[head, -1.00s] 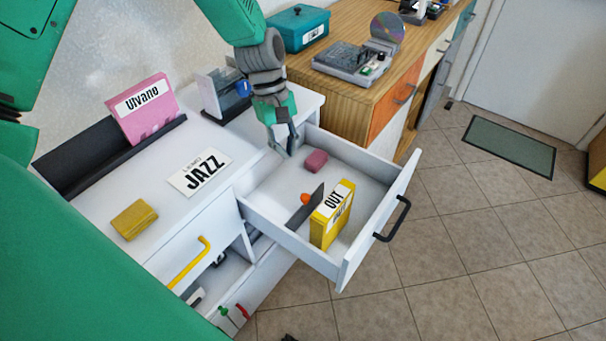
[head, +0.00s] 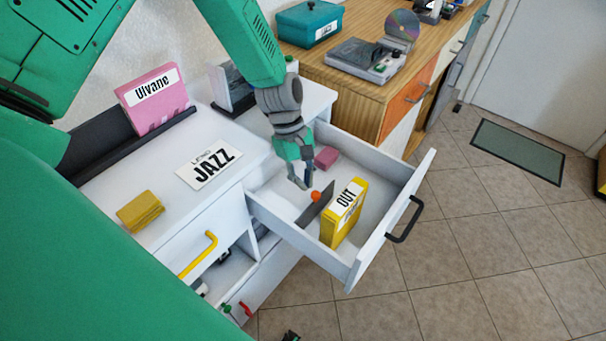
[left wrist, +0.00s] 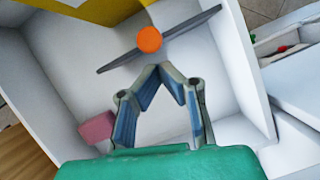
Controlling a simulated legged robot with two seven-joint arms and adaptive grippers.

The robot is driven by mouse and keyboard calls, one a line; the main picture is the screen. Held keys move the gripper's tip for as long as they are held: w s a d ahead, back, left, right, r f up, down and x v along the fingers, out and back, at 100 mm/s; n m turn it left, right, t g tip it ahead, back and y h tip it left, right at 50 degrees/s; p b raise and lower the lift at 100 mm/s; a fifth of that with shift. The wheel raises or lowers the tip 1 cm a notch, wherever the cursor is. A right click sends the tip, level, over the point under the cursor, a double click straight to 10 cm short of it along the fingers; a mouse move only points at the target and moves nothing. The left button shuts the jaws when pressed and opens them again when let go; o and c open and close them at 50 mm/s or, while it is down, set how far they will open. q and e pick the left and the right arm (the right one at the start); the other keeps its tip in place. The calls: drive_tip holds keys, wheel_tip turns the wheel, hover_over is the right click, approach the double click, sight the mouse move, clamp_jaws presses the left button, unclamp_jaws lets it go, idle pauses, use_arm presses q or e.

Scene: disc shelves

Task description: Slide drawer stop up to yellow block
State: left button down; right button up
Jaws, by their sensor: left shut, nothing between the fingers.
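The drawer stop is a thin dark plate (head: 314,206) with an orange knob (head: 316,196), standing across the open white drawer (head: 352,266). The yellow block (head: 344,214), labelled OUT, stands upright just to its right, toward the drawer front. My left gripper (head: 305,186) is shut and empty inside the drawer, behind the stop and close to the knob. In the left wrist view the shut fingertips (left wrist: 168,67) point at the orange knob (left wrist: 149,40) with a small gap that is hard to judge. The plate (left wrist: 186,31) also shows there. My right gripper is out of view.
A pink block (head: 327,158) lies at the back of the drawer, beside my left gripper. The white cabinet top (head: 222,140) holds a JAZZ card (head: 209,165), a yellow block (head: 140,211) and a pink box (head: 155,98). A wooden counter (head: 358,92) stands behind.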

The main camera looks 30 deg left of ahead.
use_arm(q)
drive_tip(key=d+p, duration=0.1)
drive_tip(key=d, duration=0.3)
drive_tip(key=shift+s+d+r, duration=0.1)
drive_tip(key=shift+s+d, duration=0.05)
drive_tip(key=shift+d, duration=0.05)
drive_tip(key=shift+d+f, duration=0.1)
drive_tip(key=shift+f, duration=0.1)
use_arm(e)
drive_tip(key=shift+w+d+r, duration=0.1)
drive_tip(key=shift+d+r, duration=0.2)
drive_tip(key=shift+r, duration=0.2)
use_arm(q)
drive_tip(key=shift+d, duration=0.1)
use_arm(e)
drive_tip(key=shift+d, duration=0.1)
use_arm(q)
drive_tip(key=p+v, duration=0.9)
drive_tip(key=v, duration=0.1)
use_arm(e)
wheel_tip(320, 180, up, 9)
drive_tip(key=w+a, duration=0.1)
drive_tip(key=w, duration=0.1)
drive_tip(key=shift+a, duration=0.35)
